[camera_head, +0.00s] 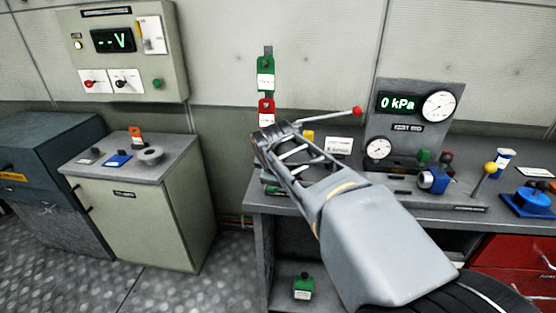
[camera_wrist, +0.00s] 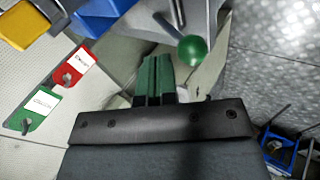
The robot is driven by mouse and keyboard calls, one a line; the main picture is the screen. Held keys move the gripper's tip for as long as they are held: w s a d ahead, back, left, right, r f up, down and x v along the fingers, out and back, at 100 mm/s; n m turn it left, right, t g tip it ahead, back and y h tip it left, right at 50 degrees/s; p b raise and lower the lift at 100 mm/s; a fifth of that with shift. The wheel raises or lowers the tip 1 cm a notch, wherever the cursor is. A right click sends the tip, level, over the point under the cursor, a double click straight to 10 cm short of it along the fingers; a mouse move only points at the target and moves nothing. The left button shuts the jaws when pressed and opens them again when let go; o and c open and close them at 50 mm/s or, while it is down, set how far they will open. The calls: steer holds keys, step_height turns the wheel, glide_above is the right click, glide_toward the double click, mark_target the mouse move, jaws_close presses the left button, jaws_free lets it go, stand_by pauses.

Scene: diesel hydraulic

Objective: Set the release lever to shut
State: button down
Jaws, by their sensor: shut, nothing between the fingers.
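A lever with a green ball knob (camera_wrist: 193,50) is just beyond my fingertips in the wrist view. It sits slightly to their right and appears apart from them. No label on it can be read, so I cannot tell its setting. My gripper (camera_wrist: 157,62) is shut and empty, with its green fingers together. In the head view my gripper (camera_head: 268,147) is over the left end of the workbench and hides what is behind it. A long lever with a red knob (camera_head: 357,111) sticks out to the right behind my gripper.
The grey workbench (camera_head: 400,197) carries a gauge panel (camera_head: 412,125) reading 0 kPa, a yellow-knobbed lever (camera_head: 490,168) and a blue vice-like part (camera_head: 433,180). Green (camera_head: 265,75) and red (camera_head: 266,107) tags hang on the wall. A cabinet (camera_head: 140,210) stands left, with a floor gap between.

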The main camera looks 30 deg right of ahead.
steer(key=p+v, duration=0.1)
steer(key=v, duration=1)
steer(key=shift+d+r, duration=0.2)
steer(key=shift+r, duration=0.1)
